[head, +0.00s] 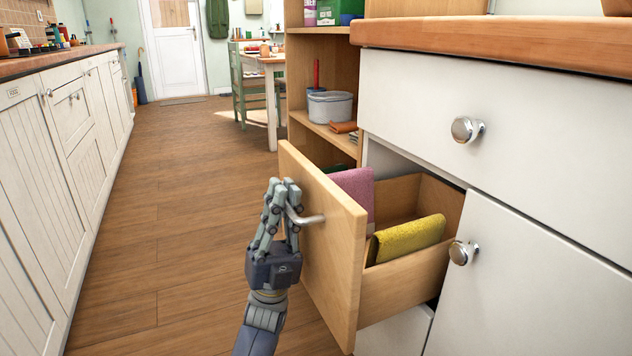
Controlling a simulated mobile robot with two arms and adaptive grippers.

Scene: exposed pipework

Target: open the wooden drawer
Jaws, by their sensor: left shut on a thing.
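The wooden drawer (345,261) stands pulled out from the white cabinet on the right in the head view. Its inside shows, with a pink cloth (355,188) and a yellow folded cloth (408,238) in it. A metal bar handle (309,219) is on its front panel. My left gripper (287,197) is shut on this handle, in front of the panel. The fingers hide part of the handle. My right gripper is not in view.
White cabinet fronts with round knobs (466,129) are close on the right, beside and above the drawer. An open shelf (322,129) with a grey tub stands behind it. White cupboards (62,150) line the left. The wooden floor between is clear.

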